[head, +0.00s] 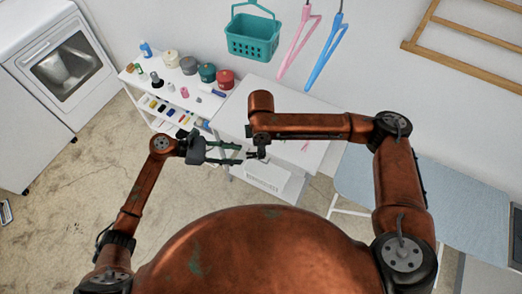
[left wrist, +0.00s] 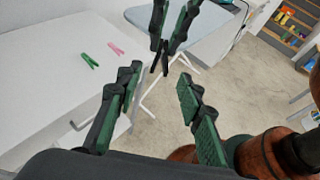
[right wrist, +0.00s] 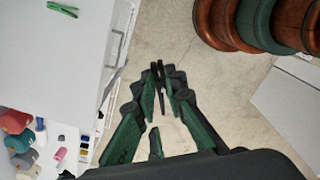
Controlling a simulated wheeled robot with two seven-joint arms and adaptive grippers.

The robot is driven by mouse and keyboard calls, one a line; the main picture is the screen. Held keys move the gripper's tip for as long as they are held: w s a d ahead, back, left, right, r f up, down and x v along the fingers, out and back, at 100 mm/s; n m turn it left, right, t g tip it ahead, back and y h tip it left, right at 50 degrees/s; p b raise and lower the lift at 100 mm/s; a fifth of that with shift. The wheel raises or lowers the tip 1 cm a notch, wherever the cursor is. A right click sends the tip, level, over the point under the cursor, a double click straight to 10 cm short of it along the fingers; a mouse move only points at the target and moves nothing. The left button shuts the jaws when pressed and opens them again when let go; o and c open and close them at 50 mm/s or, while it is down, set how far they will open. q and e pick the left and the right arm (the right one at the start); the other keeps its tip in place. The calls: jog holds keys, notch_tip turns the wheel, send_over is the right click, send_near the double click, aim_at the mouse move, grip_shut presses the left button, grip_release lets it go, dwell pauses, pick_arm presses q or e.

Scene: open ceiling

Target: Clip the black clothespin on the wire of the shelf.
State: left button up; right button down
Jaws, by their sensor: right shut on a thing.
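My right gripper (head: 257,156) points down near the front left of the white table and is shut on the black clothespin. In the right wrist view the dark clothespin (right wrist: 160,78) stands between the converging fingertips. My left gripper (head: 240,153) is open and empty, with its fingers just left of the right gripper. In the left wrist view its fingers are wide apart, and the right gripper (left wrist: 172,25) hangs ahead with the clothespin beneath. The white shelf (head: 150,92) stands to the left of the table; its wire is too small to make out.
A green clothespin (left wrist: 90,61) and a pink clothespin (left wrist: 116,49) lie on the white table (left wrist: 60,75). Several jars and bottles fill the shelf. A teal basket (head: 252,38) and hangers hang behind. An ironing board (head: 390,180) stands at right.

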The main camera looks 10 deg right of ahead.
pick_arm(q)
jog(key=shift+x, duration=2.75)
jog(key=c, duration=0.9)
grip_shut()
pick_arm(e)
jog(key=c, duration=1.9)
grip_release()
pick_arm(q)
jog(key=shift+f, duration=0.1)
